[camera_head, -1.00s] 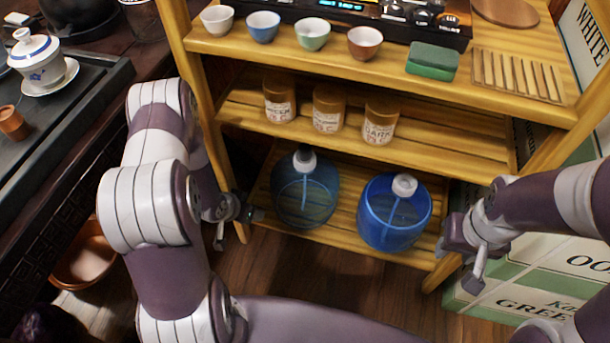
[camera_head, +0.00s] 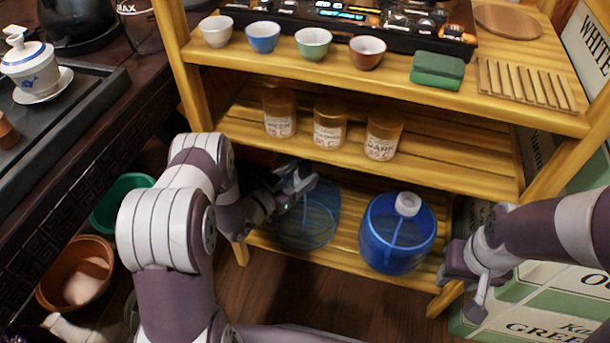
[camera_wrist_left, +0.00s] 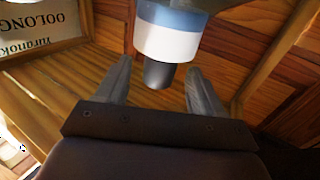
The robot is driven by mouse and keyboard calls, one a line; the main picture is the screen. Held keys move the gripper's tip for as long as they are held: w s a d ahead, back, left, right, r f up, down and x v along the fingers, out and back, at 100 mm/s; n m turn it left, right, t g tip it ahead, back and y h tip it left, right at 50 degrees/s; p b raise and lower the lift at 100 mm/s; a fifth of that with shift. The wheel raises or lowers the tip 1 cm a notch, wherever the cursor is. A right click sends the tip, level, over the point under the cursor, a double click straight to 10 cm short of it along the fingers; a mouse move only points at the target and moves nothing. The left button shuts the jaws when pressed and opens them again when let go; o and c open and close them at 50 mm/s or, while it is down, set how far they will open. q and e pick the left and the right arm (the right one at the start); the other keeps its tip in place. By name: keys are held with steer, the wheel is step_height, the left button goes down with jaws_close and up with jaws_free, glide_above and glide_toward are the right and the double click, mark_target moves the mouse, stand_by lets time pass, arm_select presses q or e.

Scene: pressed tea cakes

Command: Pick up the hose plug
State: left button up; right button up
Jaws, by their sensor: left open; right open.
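The hose plug appears to be the dark grey stub (camera_wrist_left: 158,75) on the white cap (camera_wrist_left: 166,42) in the left wrist view. It lies between the two open fingers of my left gripper (camera_wrist_left: 158,84), with gaps on both sides. In the head view my left gripper (camera_head: 298,183) is over the top of the left clear blue jug (camera_head: 308,228) on the lowest shelf, hiding its cap and plug. My right gripper (camera_head: 466,287) is open and empty, right of the second blue jug (camera_head: 397,240), which has a white cap (camera_head: 408,204).
The wooden rack's middle shelf (camera_head: 450,165) with several brown jars is close above my left gripper. A terracotta pot (camera_head: 75,275) and green bowl (camera_head: 118,200) are at left; printed boxes (camera_head: 545,300) at right.

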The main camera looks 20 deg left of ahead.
mark_target(310, 165)
arm_select(q)
steer(key=b+x, duration=0.2)
steer(key=x, duration=0.2)
steer(key=shift+d, duration=0.1)
steer(key=c, duration=1.1)
arm_select(e)
step_height(310, 165, down, 3)
steer(key=shift+r, duration=0.2)
arm_select(q)
steer(key=shift+o, duration=0.2)
steer(key=shift+r, duration=0.1)
